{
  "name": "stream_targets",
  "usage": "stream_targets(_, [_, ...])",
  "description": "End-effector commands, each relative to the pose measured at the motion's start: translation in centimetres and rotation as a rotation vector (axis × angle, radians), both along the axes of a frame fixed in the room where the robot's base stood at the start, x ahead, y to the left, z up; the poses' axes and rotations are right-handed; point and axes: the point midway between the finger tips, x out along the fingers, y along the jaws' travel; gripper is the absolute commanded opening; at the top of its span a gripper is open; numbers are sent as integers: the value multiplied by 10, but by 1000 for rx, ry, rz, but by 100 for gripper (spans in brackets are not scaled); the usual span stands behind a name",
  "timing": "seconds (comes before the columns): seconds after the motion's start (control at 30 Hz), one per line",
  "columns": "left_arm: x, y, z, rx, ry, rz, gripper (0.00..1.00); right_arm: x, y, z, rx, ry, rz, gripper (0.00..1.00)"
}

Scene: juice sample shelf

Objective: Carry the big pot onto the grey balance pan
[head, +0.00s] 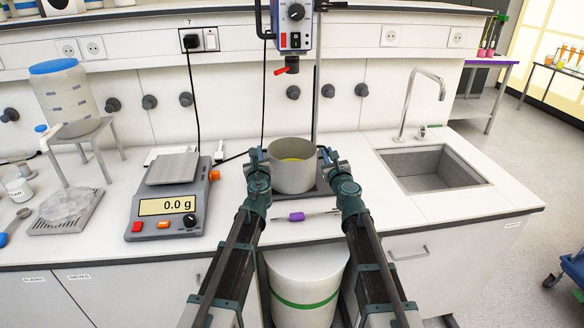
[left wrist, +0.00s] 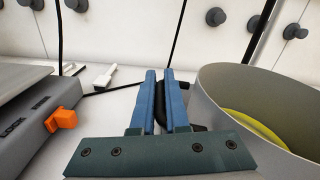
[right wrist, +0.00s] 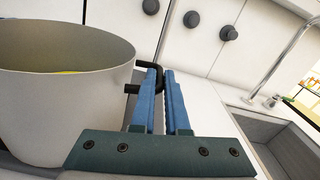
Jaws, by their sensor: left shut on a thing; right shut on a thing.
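The big pot (head: 293,175) is a grey, open pot with something yellow inside, upright at the middle of the bench under the stirrer. My left gripper (head: 258,156) is shut on the pot's left handle; the blue fingers show in the left wrist view (left wrist: 162,100) with the dark handle between them. My right gripper (head: 327,155) is shut on the right handle; in the right wrist view (right wrist: 163,100) the fingers close on the black handle. The grey balance pan (head: 174,168) is empty, left of the pot, on a balance (head: 166,212) reading 0.0 g.
A stirrer head (head: 292,28) with a red lever hangs above the pot. A purple-handled tool (head: 296,217) lies in front. A sink (head: 435,170) is at right. A stand with a blue-lidded container (head: 64,95) is at left. Little bench lies between pot and balance.

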Motion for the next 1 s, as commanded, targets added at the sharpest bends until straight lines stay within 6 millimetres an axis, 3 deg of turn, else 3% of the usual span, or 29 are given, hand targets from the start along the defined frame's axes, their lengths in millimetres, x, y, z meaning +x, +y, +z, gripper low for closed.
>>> stream_targets(0.57, [0, -1, 2, 1, 0, -2, 0, 0, 0, 2, 0, 0, 1, 0])
stream_targets(1.0, [0, -1, 30, 1, 0, -2, 0, 0, 0, 30, 0, 0, 1, 0])
